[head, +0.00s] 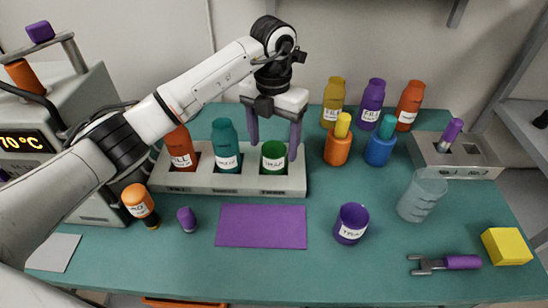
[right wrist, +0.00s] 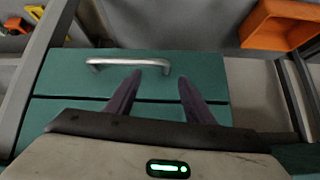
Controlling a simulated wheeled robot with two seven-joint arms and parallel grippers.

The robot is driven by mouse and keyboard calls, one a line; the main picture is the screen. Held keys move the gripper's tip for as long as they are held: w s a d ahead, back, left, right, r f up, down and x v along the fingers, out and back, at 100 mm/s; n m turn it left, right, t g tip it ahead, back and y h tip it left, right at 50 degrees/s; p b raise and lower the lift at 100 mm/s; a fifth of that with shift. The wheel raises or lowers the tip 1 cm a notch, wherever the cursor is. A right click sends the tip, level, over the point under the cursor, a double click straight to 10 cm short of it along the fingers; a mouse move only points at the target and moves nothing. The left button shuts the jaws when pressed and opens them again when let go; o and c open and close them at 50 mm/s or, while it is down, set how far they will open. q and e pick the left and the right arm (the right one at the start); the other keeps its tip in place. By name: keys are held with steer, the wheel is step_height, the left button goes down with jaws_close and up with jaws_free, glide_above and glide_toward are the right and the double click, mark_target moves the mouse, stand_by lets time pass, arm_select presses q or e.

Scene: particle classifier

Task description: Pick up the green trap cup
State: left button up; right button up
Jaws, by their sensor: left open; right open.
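The green trap cup (head: 273,157) stands upright in the right-hand slot of a grey rack (head: 235,184) in the head view. Its white label faces the camera. My left gripper (head: 274,140) is above and around it, with its two purple fingers apart. The right finger is near the cup's right side and the left finger is behind the gap beside the teal bottle. I cannot tell whether either finger touches the cup. My right gripper (right wrist: 152,95) is open and empty in the right wrist view, in front of a teal drawer front with a metal handle (right wrist: 128,62).
A teal bottle (head: 225,145) and a red bottle (head: 180,150) fill the other rack slots. A purple cup (head: 351,224), a purple mat (head: 261,227) and a clear beaker (head: 422,196) are in front. Several bottles stand behind right. An orange bin (right wrist: 277,24) shows in the right wrist view.

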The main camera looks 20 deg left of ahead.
mark_target(273, 149)
arm_select(q)
steer(key=shift+f, duration=1.9)
steer(key=c, duration=1.2)
